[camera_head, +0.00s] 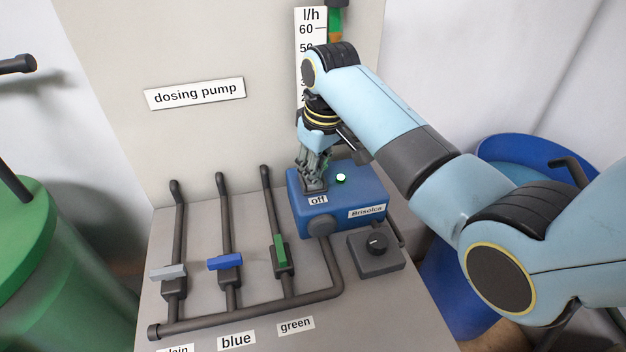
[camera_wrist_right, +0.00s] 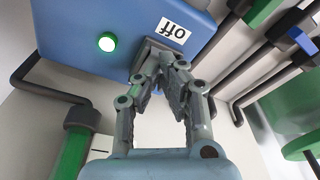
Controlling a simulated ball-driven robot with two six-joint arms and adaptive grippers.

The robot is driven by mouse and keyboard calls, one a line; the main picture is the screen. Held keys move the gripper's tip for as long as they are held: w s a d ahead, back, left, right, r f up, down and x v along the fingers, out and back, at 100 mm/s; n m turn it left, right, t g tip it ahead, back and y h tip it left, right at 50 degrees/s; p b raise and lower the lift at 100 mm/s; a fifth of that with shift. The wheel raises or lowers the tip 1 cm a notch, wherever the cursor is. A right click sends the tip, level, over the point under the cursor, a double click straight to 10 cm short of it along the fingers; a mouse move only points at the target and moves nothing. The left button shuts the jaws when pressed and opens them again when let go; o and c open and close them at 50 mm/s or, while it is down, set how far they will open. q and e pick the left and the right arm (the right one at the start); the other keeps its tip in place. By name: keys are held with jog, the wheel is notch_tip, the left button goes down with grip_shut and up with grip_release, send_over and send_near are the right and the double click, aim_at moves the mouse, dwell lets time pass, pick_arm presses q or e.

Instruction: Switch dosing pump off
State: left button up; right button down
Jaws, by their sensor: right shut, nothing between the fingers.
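The dosing pump is a blue box (camera_head: 350,215) labelled "Brisolca" on the grey bench, below the "dosing pump" sign (camera_head: 195,94). A lit green lamp (camera_head: 341,178) is on its top; it also glows in the right wrist view (camera_wrist_right: 107,42). The "off" label (camera_head: 318,200) is near the front left of the top and shows upside down in the wrist view (camera_wrist_right: 173,31). My right gripper (camera_head: 314,186) is shut and empty, its fingertips at a grey rocker (camera_wrist_right: 150,55) beside the "off" label. The fingers partly hide the rocker, so I cannot tell whether they touch it. My left gripper is not in view.
Three pipes with a grey (camera_head: 168,272), a blue (camera_head: 225,262) and a green (camera_head: 280,249) valve handle stand left of the pump. A grey knob box (camera_head: 376,254) sits in front of it. A green barrel (camera_head: 30,250) is at left, a blue barrel (camera_head: 530,150) at right.

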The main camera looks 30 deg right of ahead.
jog(key=shift+f, duration=0.35)
jog(key=shift+r, duration=0.1)
notch_tip(320, 180, up, 2)
jog(key=shift+r+p, duration=0.15)
jog(key=shift+p, duration=0.75)
jog(key=shift+r, duration=2.3)
